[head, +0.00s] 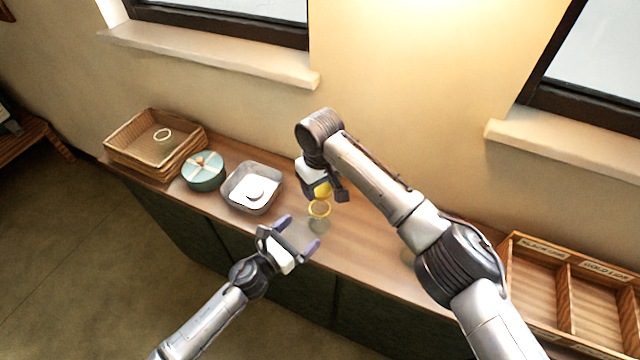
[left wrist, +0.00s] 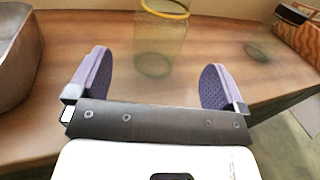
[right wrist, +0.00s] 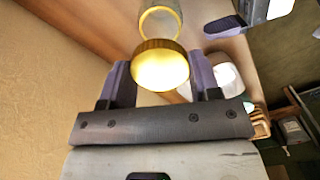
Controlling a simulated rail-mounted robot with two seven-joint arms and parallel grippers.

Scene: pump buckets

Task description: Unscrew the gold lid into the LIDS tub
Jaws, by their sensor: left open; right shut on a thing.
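The gold lid (head: 323,188) is between the fingers of my right gripper (head: 324,193), which is shut on it. It also shows in the right wrist view (right wrist: 160,70). The clear jar (head: 319,224) stands upright on the counter below, apart from the lid, with a gold ring at its mouth. My left gripper (head: 299,234) is open and empty in front of the jar; in the left wrist view the jar (left wrist: 160,42) is beyond its fingers. A grey tub (head: 232,192) left of the jar holds a white sheet and a small round pale thing. I read no LIDS label on it.
A teal round container (head: 204,178) and stacked wicker baskets (head: 118,153), with a ringed jar inside, stand farther left. A divided wooden crate (head: 565,300) with labelled compartments is at right.

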